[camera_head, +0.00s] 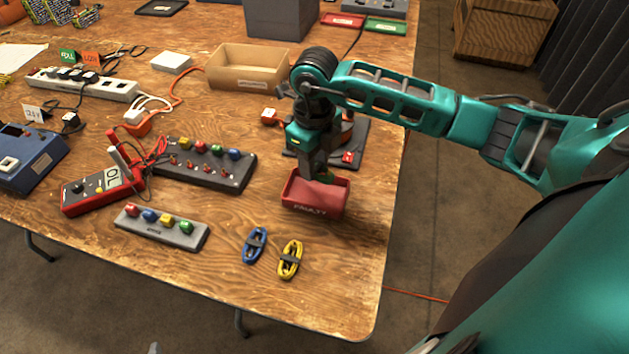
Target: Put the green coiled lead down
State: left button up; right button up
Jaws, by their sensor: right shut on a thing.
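My right gripper (319,174) points down at the red tray (316,209) marked FAULTY, near the table's right edge. It is shut on the green coiled lead (328,178), of which only a small green part shows at the fingertips. The lead is at the tray's opening; the fingers and the tray's front wall hide the rest, so I cannot tell whether it touches the tray's floor. A blue coiled lead (254,245) and a yellow coiled lead (290,259) lie on the table in front of the tray.
A grey block with coloured plugs (162,228), a black panel (205,165) and a red meter (100,190) stand to the left. A tan open box (247,68) is behind. A dark device with a red connector is partly hidden behind my gripper. The wooden table (330,290) is clear at the front right.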

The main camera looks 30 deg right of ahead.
aim_at(315, 195)
jog(key=shift+f, duration=3.1)
jog(key=shift+f+b, duration=0.1)
jog(key=shift+b, duration=0.2)
jog(key=shift+f+b, duration=0.4)
jog(key=shift+f, duration=0.15)
jog(key=o, duration=0.8)
jog(key=shift+r, duration=0.15)
